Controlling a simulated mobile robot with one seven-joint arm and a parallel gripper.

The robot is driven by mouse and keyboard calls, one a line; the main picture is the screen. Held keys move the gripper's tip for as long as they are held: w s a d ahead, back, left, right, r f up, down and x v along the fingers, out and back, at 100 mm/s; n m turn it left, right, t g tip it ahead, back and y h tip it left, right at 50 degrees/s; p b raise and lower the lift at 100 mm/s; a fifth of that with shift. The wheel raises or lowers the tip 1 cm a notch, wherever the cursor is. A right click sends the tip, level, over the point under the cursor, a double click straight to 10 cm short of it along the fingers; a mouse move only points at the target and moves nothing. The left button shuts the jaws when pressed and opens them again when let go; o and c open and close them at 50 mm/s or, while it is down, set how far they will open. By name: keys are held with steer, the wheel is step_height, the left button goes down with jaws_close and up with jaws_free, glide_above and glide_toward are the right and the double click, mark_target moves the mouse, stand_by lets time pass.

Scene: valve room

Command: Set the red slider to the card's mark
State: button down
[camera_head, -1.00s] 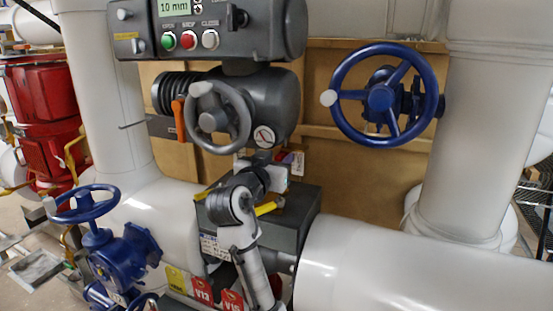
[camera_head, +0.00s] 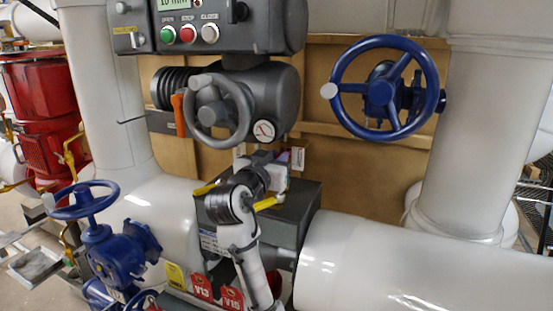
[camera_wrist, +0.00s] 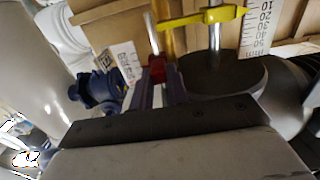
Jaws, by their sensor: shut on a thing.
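In the wrist view, the small red slider (camera_wrist: 157,70) sits between the two dark fingers of my gripper (camera_wrist: 160,88), which is shut on it. Pale and golden upright rods stand right behind it. A white card with a printed code (camera_wrist: 121,65) is left of the fingers; any mark on it is too small to read. In the head view, my gripper (camera_head: 277,172) is below the grey handwheel and in front of the dark box. The slider is hidden there.
A yellow bar (camera_wrist: 203,16) crosses the rods close behind my gripper, beside a white numbered scale (camera_wrist: 257,25). The grey handwheel (camera_head: 217,110) is above. A blue handwheel (camera_head: 383,90) is at right, a blue valve (camera_head: 118,250) at left. A large white pipe (camera_head: 400,270) fills the lower right.

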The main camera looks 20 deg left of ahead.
steer(key=c, duration=1.4)
jaws_free()
steer(key=shift+o, duration=0.2)
steer(key=shift+s, duration=0.1)
steer(key=s+b, duration=0.4)
steer(key=s, duration=0.9)
steer(key=shift+s+a, duration=0.2)
steer(key=shift+s, duration=0.15)
